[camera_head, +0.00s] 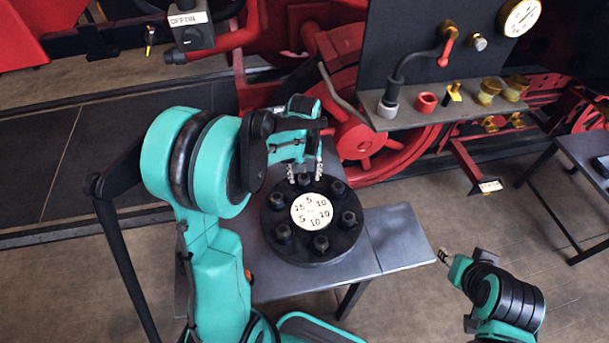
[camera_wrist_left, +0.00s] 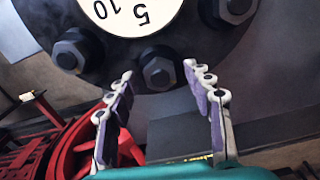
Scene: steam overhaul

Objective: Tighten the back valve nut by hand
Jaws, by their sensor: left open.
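A black round valve cover (camera_head: 268,222) lies flat on a grey table, with several dark hex nuts around a pale numbered disc (camera_head: 312,211). The back nut (camera_head: 304,181) is at the cover's far edge. It also shows in the left wrist view (camera_wrist_left: 159,74), between the fingertips. My left gripper (camera_head: 305,173) points down at this nut, open, one finger on each side. I cannot tell whether the fingers touch it. My right gripper (camera_head: 445,257) is off to the right beyond the table's corner, away from the cover; its jaw opening is too small to judge.
The grey table (camera_head: 402,237) has bare room right of the cover. Behind stand red wheels (camera_head: 360,140) and a shelf (camera_head: 450,112) with a red-handled lever (camera_head: 446,50), a red ring and brass cups. Another table (camera_head: 585,155) is at the right.

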